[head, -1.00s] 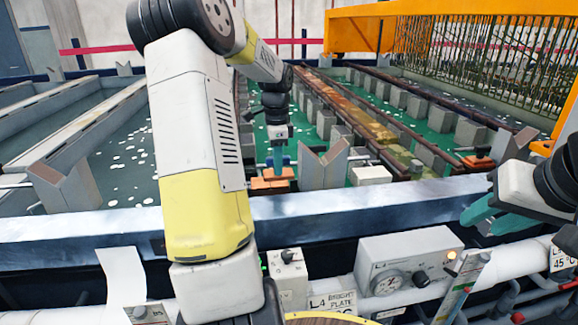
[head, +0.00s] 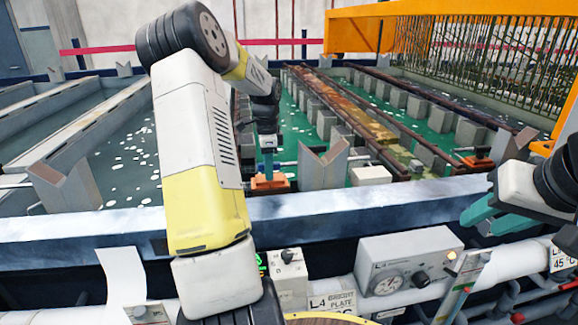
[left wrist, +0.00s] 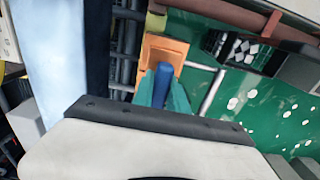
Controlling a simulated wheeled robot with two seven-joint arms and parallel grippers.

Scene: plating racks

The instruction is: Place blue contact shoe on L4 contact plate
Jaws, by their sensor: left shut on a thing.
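My left gripper (head: 267,151) is over the orange-copper L4 contact plate (head: 268,187), at the near end of the green tank. It is shut on the blue contact shoe (left wrist: 162,86), which shows as a blue upright part between teal fingers in the left wrist view. The copper plate (left wrist: 171,48) lies right by the fingertips there. Copper pieces overlap under the grip, and I cannot tell whether the shoe is touching the plate or just above it. My right gripper (head: 485,215) is empty at the right, its teal fingers apart.
A grey V-shaped rest (head: 325,165) stands just right of the plate, with a white block (head: 371,175) beyond it. The steel tank rim (head: 330,215) runs in front. The L4 control box (head: 405,270) is below it. Another copper plate (head: 478,160) sits further right.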

